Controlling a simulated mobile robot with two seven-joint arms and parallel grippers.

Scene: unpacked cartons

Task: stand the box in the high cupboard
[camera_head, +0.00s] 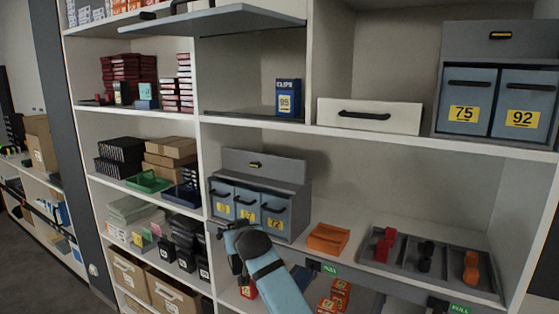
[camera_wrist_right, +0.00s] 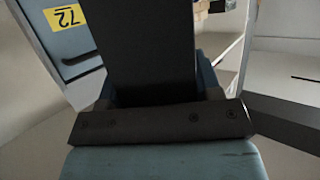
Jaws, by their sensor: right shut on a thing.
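A dark blue box marked "CLIPS 95" (camera_head: 289,98) stands upright in the upper middle compartment, near its right wall. Above that compartment a grey-blue flap (camera_head: 215,20) juts out level, with dark handles on its left part. My right gripper (camera_head: 229,238) is low, in front of the grey drawer cabinet and well below the clips box. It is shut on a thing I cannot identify. In the right wrist view a dark slab (camera_wrist_right: 145,45) fills the middle, with blue edges beside it; I cannot tell whether it is held. My left gripper is not in view.
The grey drawer cabinet (camera_head: 262,167) with drawers stands close behind my right gripper; its "72" drawer shows in the wrist view (camera_wrist_right: 62,30). The upper compartment has free floor left of the clips box.

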